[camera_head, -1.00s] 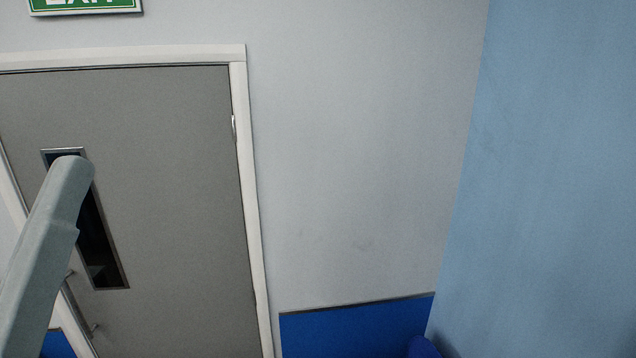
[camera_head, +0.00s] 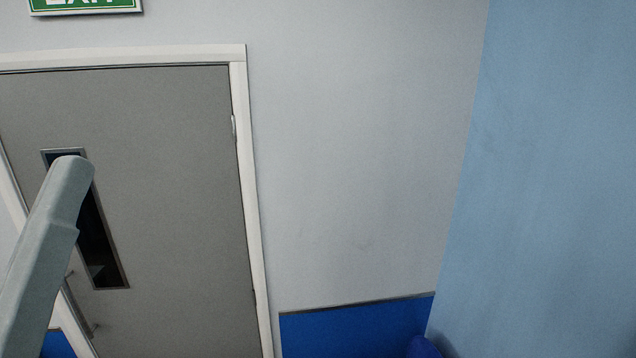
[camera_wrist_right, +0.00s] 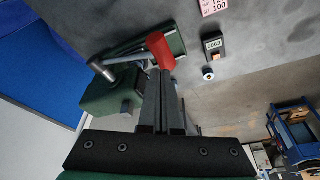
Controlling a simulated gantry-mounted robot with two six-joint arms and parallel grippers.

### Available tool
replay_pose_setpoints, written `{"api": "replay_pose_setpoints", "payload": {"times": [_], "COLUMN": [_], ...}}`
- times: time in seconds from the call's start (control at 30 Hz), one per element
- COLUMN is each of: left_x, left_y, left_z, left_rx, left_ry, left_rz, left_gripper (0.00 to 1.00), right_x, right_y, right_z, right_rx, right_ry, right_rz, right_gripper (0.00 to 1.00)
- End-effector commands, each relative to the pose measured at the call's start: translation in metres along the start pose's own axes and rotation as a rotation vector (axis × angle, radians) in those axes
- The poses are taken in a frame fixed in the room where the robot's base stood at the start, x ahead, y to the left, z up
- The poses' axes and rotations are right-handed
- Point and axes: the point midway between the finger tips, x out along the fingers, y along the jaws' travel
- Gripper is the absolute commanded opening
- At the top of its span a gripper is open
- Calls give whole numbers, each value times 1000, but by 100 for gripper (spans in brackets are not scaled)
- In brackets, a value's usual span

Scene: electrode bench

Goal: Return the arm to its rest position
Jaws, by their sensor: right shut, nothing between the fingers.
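My right gripper (camera_wrist_right: 163,76) shows in the right wrist view. Its two dark fingers lie together, shut and empty. Just beyond the fingertips is a red cylindrical grip (camera_wrist_right: 160,50) on a grey metal rod (camera_wrist_right: 122,60). It overlaps the tips in the picture; I cannot tell whether they touch. A dark green device (camera_wrist_right: 105,98) lies beside and behind the fingers, partly hidden by them. My left gripper is in neither view.
In the right wrist view, a small black box labelled 0063 (camera_wrist_right: 213,45) stands on the grey surface (camera_wrist_right: 255,75). A blue rack-like object (camera_wrist_right: 295,130) is at the right. The head view shows a grey door (camera_head: 170,180) and a blue panel (camera_head: 350,325) on the wall.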

Motion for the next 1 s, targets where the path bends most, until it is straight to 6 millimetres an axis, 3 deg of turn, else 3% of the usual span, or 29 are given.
{"api": "replay_pose_setpoints", "payload": {"times": [0.37,0.73,0.87,0.97,1.0], "left_x": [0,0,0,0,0], "left_y": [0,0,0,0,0], "left_z": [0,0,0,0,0], "left_rx": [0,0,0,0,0], "left_ry": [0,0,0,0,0], "left_rz": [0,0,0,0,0], "left_gripper": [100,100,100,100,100], "right_x": [-39,-40,-47,-70,-81], "right_y": [0,1,22,48,60], "right_z": [-12,-18,-62,-125,-155], "right_rx": [-1,-16,-139,-305,-378], "right_ry": [-1,-1,-12,40,90], "right_rz": [2,-3,13,103,166], "right_gripper": [0,0,0,0,0]}}
